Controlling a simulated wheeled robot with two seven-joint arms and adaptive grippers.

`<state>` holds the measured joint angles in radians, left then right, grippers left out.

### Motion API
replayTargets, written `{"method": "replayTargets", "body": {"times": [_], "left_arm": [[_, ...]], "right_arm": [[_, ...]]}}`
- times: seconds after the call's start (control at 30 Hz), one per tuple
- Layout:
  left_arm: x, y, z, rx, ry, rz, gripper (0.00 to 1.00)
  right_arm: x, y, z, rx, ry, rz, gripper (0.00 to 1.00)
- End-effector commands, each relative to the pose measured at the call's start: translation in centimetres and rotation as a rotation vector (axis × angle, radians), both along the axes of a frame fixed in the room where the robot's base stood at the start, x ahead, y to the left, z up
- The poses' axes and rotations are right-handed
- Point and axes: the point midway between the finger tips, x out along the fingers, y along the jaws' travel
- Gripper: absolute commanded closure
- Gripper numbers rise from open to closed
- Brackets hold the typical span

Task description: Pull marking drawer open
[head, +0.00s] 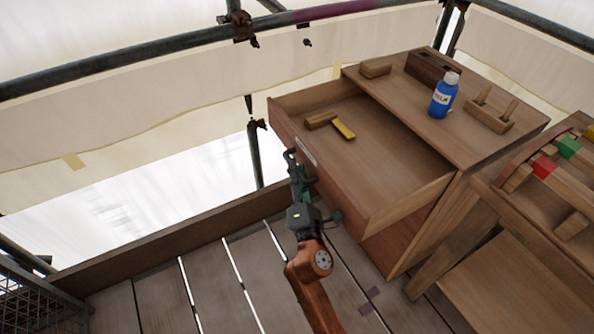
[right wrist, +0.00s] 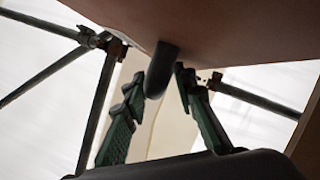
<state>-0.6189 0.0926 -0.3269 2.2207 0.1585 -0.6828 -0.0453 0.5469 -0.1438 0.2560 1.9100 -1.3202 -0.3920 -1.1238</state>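The marking drawer (head: 392,205) stands pulled well out of the wooden cabinet (head: 455,165), its inside showing from above. A small brown wooden block (head: 321,120) and a yellow block (head: 343,130) lie in it. My right gripper (head: 299,168) is at the outer face of the drawer front. In the right wrist view, the dark rounded handle (right wrist: 161,72) sits between the two green-sided fingers (right wrist: 161,88) under the drawer. The fingers stand apart on either side of it, and a firm grip does not show. My left gripper is not in view.
A blue bottle (head: 443,96), a small block (head: 375,69), a dark box (head: 432,68) and a pegged wooden holder (head: 491,111) stand on the cabinet top. A bench (head: 485,195) with coloured blocks is at right. Scaffold poles (head: 130,58) run behind. Plank floor (head: 210,285) is clear at left.

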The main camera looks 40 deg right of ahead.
Motion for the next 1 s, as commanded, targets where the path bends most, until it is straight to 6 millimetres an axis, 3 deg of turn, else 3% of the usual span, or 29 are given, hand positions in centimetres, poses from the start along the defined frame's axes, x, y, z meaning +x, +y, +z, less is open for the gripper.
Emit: {"method": "replayTargets", "body": {"times": [0.27, 0.43, 0.57, 0.7, 0.9, 0.97, 1.0], "left_arm": [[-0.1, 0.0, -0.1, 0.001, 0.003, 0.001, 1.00], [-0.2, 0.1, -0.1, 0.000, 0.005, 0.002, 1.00], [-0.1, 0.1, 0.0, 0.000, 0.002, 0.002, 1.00], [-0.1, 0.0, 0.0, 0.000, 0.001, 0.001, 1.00], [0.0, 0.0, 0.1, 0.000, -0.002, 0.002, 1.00], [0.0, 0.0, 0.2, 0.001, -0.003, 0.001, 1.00], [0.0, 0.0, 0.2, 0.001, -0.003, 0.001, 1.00]], "right_arm": [[0.0, 0.1, 0.0, 0.000, -0.001, 0.002, 0.70], [0.0, 0.0, 1.0, 0.000, -0.005, -0.001, 0.70], [0.1, 0.1, 3.0, -0.001, -0.007, 0.003, 0.70], [0.0, 0.2, 6.3, -0.006, -0.014, 0.004, 0.70], [-0.1, 0.3, 9.9, -0.013, -0.020, 0.005, 0.58], [-0.2, 0.3, 10.5, -0.013, -0.021, 0.004, 0.70], [-0.2, 0.3, 10.7, -0.012, -0.018, 0.005, 0.70]]}}
